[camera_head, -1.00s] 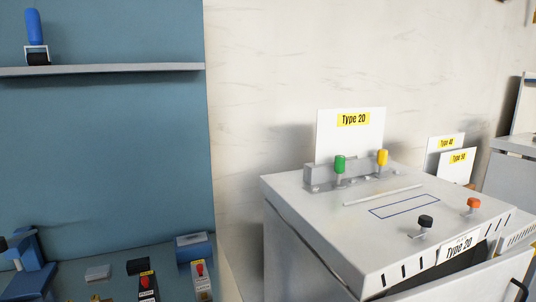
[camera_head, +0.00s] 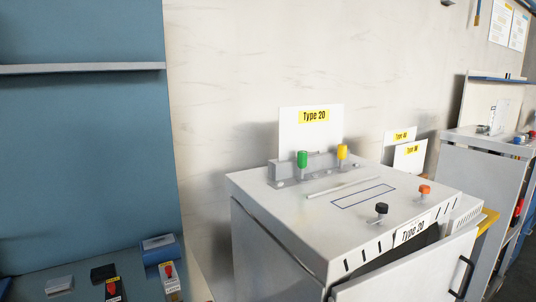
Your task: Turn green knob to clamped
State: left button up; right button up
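The green knob (camera_head: 303,159) stands upright on a grey metal bracket (camera_head: 284,172) at the back of the white Type 20 cabinet (camera_head: 315,217). A yellow knob (camera_head: 342,152) stands on the same bracket to its right. A black knob (camera_head: 381,208) and an orange knob (camera_head: 424,189) are near the front edge of the cabinet top. I cannot read a clamped mark beside the green knob. Neither of my grippers shows in the head view.
A Type 20 sign (camera_head: 311,125) stands behind the bracket. The cabinet door (camera_head: 415,272) hangs partly open at the front. A blue-backed workbench with small red-topped devices (camera_head: 168,270) is at the left. More cabinets (camera_head: 478,175) stand at the right.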

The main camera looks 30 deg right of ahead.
aim_at(303, 155)
jog(key=u, duration=0.05)
jog(key=k, duration=0.65)
jog(key=z, duration=0.95)
jog(key=i, duration=0.35)
